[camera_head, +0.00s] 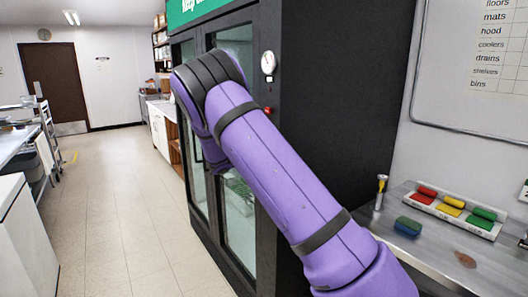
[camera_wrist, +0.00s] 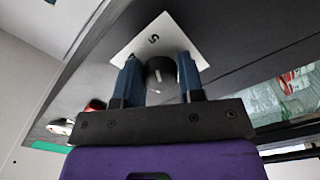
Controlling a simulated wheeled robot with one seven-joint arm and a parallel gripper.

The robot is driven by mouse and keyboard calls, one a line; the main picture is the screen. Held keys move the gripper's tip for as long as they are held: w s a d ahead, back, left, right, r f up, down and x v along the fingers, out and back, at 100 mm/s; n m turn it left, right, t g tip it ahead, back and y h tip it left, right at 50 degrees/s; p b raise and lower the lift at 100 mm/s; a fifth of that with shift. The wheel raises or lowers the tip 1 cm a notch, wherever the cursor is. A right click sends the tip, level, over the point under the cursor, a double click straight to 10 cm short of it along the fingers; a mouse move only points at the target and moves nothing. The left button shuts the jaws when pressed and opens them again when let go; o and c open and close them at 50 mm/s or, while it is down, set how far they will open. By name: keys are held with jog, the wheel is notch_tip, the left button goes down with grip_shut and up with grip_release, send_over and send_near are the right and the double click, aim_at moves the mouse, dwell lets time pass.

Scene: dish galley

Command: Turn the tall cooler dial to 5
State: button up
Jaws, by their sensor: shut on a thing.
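The tall cooler (camera_head: 335,80) is a black cabinet with glass doors, in the middle of the head view. Its dial (camera_wrist: 161,70) shows in the wrist view as a dark round knob in front of a white plate (camera_wrist: 124,55). A rotated figure that looks like a 5 is printed on the plate, just above the knob. A small pale mark shows on the knob; its exact pointing is hard to read. My gripper (camera_wrist: 159,80) has its two blue fingers shut on the knob's sides. In the head view my purple arm hides the dial and gripper.
A round white gauge (camera_head: 268,62) and a small red piece (camera_head: 268,110) are on the cooler's front. A steel counter (camera_head: 440,253) at right holds coloured items in a tray (camera_head: 468,221). The tiled aisle (camera_head: 120,200) at left is clear.

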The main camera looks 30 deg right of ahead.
dwell(0.3)
jog(key=o, duration=0.9)
jog(key=a, duration=1.1)
jog(key=shift+s, duration=0.2)
jog(key=shift+d, duration=0.1)
